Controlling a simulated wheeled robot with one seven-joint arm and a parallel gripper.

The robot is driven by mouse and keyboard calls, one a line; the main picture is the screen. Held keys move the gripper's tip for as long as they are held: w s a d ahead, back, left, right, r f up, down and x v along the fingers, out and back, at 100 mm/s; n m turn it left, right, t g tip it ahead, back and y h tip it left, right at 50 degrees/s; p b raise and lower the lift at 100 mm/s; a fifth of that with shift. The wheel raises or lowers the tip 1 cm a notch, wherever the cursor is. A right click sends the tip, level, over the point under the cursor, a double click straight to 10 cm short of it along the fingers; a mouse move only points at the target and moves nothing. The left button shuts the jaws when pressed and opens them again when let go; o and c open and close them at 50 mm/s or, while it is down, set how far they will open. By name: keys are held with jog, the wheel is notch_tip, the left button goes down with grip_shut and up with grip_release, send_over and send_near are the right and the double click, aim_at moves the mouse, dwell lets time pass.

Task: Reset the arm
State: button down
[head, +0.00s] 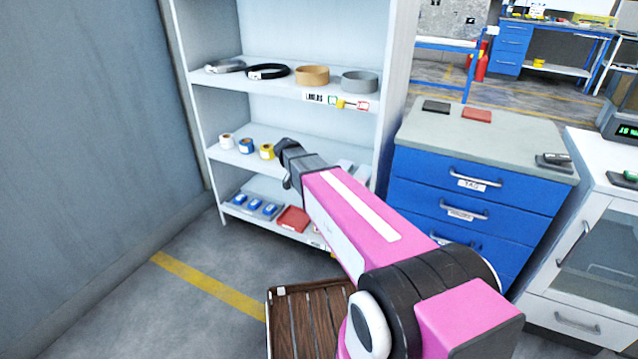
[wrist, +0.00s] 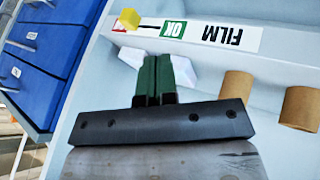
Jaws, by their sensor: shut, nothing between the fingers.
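My pink arm reaches from the lower right of the head view toward the white shelf unit (head: 396,60). Its dark wrist end is in front of the middle and lower shelves, and my fingertips are not clear there. In the wrist view my gripper (wrist: 155,62) shows its two green fingers pressed together, with nothing between them. The fingers point at a shelf edge with an upside-down FILM label (wrist: 222,36). White angular pieces (wrist: 160,66) lie behind the fingers and are partly hidden by them.
Two brown rolls (wrist: 300,107) stand right of the fingers in the wrist view. Coils (head: 312,75) lie on the upper shelf, and tape rolls (head: 246,145) on the middle one. A blue drawer cabinet (head: 470,190) is on the right. A wooden pallet (head: 308,318) lies on the floor.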

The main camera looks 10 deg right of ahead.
dwell(0.3)
jog(key=s+d+f+n+y, duration=0.1)
jog(key=s+f+n+y, duration=0.1)
jog(key=s, duration=0.8)
jog(key=s+d+f+n+y, duration=0.2)
jog(key=s+n+y, duration=0.3)
jog(key=s, duration=0.5)
jog(key=shift+s+n, duration=0.3)
jog(key=shift+n, duration=0.4)
